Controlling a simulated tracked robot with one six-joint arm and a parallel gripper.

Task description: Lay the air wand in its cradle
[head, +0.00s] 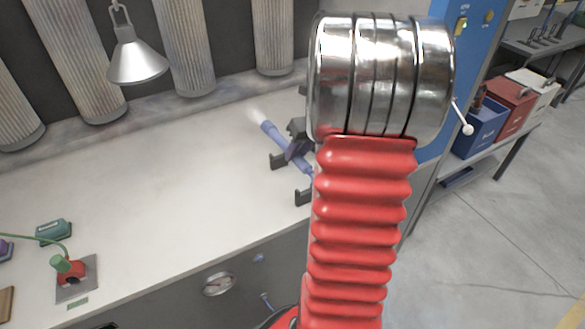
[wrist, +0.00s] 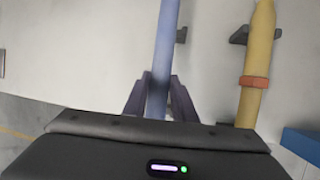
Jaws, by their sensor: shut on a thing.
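The blue air wand (head: 270,132) slants over the bench near the right side of the head view, with a pale haze at its far tip. My gripper (wrist: 158,88) is shut on the wand (wrist: 163,45), one dark finger on each side. In the head view the gripper (head: 297,132) is partly hidden by my arm. Dark cradle brackets (head: 278,161) stand on the bench just beside and below the wand. One bracket (wrist: 181,34) shows by the wand in the wrist view. I cannot tell whether the wand touches them.
A yellow tool (wrist: 257,55) with an orange band lies by another bracket (wrist: 240,34), right of the wand. A hanging hood (head: 137,62) is over the bench's far left. A red device (head: 70,270) and a green box (head: 54,231) sit at left. The bench middle is clear.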

